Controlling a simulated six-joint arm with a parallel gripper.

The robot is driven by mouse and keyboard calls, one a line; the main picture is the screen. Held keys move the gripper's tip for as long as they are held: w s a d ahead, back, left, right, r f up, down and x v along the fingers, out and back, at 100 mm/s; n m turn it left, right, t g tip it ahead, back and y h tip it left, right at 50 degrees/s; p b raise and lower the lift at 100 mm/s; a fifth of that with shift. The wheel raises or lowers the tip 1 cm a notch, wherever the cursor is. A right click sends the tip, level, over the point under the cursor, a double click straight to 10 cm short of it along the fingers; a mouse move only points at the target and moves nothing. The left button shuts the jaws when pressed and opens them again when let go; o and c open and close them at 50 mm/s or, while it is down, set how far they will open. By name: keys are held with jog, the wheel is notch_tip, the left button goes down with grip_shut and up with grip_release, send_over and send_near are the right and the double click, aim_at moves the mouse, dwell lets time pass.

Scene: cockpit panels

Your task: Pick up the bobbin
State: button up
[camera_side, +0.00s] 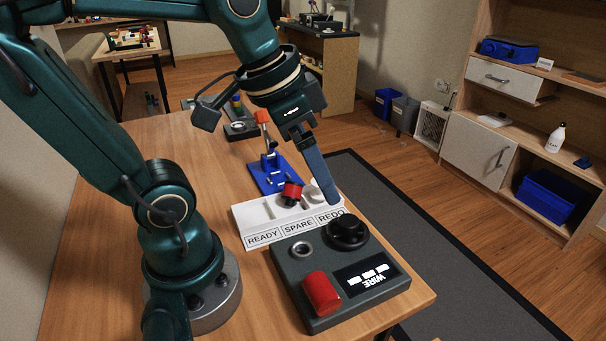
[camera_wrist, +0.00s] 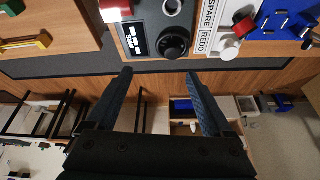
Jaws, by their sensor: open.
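A red piece with black parts (camera_side: 291,193), seemingly the bobbin, lies on the white labelled tray (camera_side: 243,217) around its SPARE section. It also shows in the wrist view (camera_wrist: 243,26), at the upper right. A white round piece (camera_side: 316,190) stands beside it at the REDO end, also in the wrist view (camera_wrist: 229,48). My gripper (camera_side: 334,200) points down near the REDO end, behind the black knob in the side view. In the wrist view its fingers (camera_wrist: 158,73) are spread apart with nothing between them, and the tray lies off to their right.
A dark panel (camera_side: 292,277) marked WIRE carries a black knob (camera_side: 347,231), a red cylinder (camera_side: 321,293) and a metal ring socket (camera_side: 302,249). A blue stand (camera_side: 272,176) with an orange-topped post is behind the tray. The table's edge and floor lie to the right.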

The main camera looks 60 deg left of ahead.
jog(key=w+a+f+n+g, duration=0.1)
jog(key=w+a+g, duration=0.1)
jog(key=w+a, duration=0.35)
jog(key=n+h, duration=0.3)
jog(key=n, duration=0.3)
send_near(292, 194)
notch_tip(292, 194, down, 3)
jog(key=w+a, duration=0.2)
jog(key=w, duration=0.1)
jog(key=shift+g, duration=0.4)
jog(key=shift+x, duration=2.4)
jog(key=shift+s+d, duration=0.1)
jog(key=shift+d, duration=0.1)
grip_shut()
